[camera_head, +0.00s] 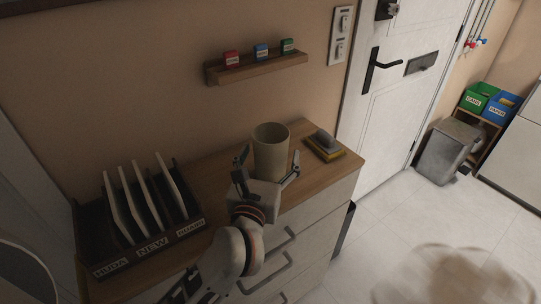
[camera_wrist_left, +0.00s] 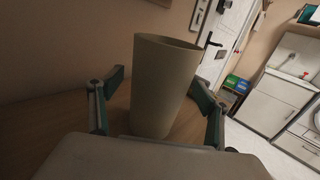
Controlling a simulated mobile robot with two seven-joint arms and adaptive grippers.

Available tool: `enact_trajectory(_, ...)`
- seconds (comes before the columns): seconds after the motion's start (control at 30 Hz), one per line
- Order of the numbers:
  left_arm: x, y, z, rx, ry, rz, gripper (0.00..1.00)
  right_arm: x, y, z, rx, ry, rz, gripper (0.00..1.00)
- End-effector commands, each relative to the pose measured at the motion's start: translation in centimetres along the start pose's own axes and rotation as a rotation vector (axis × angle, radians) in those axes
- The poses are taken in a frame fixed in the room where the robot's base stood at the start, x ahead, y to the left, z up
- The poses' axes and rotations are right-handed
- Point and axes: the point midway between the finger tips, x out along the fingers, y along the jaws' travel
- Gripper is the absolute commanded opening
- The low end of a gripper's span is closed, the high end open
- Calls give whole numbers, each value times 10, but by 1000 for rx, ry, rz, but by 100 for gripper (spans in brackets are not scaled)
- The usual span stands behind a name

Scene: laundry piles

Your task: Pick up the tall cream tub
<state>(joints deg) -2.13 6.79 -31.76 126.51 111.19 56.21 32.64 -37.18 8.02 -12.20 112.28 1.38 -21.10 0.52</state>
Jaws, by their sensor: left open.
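The tall cream tub (camera_head: 271,150) stands upright on the wooden top of a drawer cabinet (camera_head: 220,180). It also fills the middle of the left wrist view (camera_wrist_left: 162,85). My left gripper (camera_head: 268,174) is open, with one finger on each side of the tub's lower part. In the left wrist view, gaps show between the tub and both fingers (camera_wrist_left: 158,103). The palm is in front of the tub and hides its base in the head view. My right gripper is in neither view.
A dark rack (camera_head: 110,244) with upright white panels stands left on the cabinet. A sponge-like block on a yellow base (camera_head: 324,146) lies right of the tub. A small wall shelf (camera_head: 258,67) hangs above. A door (camera_head: 400,90) and a grey bin (camera_head: 445,150) are at right.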

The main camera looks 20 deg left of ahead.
Motion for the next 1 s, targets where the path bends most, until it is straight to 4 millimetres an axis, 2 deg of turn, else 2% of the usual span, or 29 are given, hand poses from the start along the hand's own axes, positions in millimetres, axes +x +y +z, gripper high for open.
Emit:
enact_trajectory(0.1, 10, 0, 1, 0, -2, 0, 77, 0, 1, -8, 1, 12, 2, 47)
enact_trajectory(0.33, 11, 0, 0, 0, 0, 0, 77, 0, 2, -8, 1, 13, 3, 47)
enact_trajectory(0.37, 11, 0, 0, 0, 0, 0, 74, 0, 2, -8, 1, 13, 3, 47)
enact_trajectory(0.5, 11, 0, 0, 0, 0, 0, 38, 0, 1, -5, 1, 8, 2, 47)
enact_trajectory(0.53, 11, 0, 0, 0, 0, 0, 35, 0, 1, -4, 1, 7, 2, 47)
enact_trajectory(0.83, 11, 0, 2, 0, -1, 0, 34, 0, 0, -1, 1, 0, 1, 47)
enact_trajectory(1.0, 11, 0, 24, -1, -6, 0, 34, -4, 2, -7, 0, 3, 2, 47)
